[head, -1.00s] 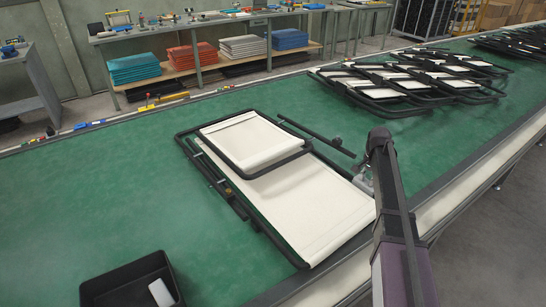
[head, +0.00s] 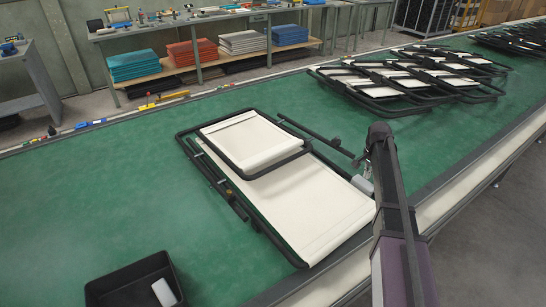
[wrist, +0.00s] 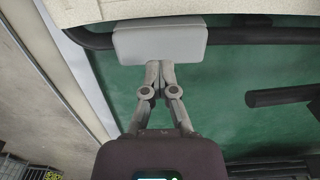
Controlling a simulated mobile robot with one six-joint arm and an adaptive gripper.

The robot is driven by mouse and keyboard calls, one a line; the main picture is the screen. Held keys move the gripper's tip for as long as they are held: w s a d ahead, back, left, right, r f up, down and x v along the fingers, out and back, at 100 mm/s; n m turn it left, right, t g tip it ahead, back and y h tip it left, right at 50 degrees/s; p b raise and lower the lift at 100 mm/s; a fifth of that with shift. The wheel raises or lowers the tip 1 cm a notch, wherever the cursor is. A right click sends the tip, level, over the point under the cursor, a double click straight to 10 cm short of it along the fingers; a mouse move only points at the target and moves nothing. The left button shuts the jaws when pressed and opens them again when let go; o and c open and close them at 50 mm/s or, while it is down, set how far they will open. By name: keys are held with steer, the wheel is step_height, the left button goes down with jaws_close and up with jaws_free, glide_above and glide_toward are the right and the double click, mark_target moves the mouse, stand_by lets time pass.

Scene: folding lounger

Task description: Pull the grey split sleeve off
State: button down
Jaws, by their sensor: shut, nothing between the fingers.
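The grey split sleeve (wrist: 160,43) is a pale grey block-like piece around the black frame tube (wrist: 255,38) in the wrist view. In the head view the sleeve (head: 362,185) sits at the right side of the lounger (head: 312,205), partly hidden by my arm. My gripper (wrist: 159,66) is shut and empty, its fingertips at the sleeve's near edge. I cannot tell whether they touch it. In the head view my gripper (head: 367,168) is small and close by the sleeve.
A black bin (head: 105,289) at the lower left holds a pale piece (head: 163,292). A loose-looking black tube (head: 316,132) lies behind the lounger. Stacked loungers (head: 400,85) stand further along the green surface (head: 80,190).

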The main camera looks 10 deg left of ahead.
steer(key=shift+r+p, duration=0.6)
steer(key=shift+r, duration=0.1)
steer(key=shift+r, duration=0.2)
steer(key=c, duration=0.9)
jaws_free()
steer(key=s+r+n+p, duration=0.1)
steer(key=s+n, duration=0.1)
steer(key=s, duration=0.7)
steer(key=s+n+p, duration=0.1)
steer(key=s+n, duration=0.2)
steer(key=s, duration=0.7)
steer(key=s+r+n+p, duration=0.1)
steer(key=s+n, duration=0.2)
steer(key=s, duration=0.6)
steer(key=shift+s+d+r, duration=0.1)
steer(key=shift+s+r, duration=0.05)
steer(key=shift+r, duration=0.15)
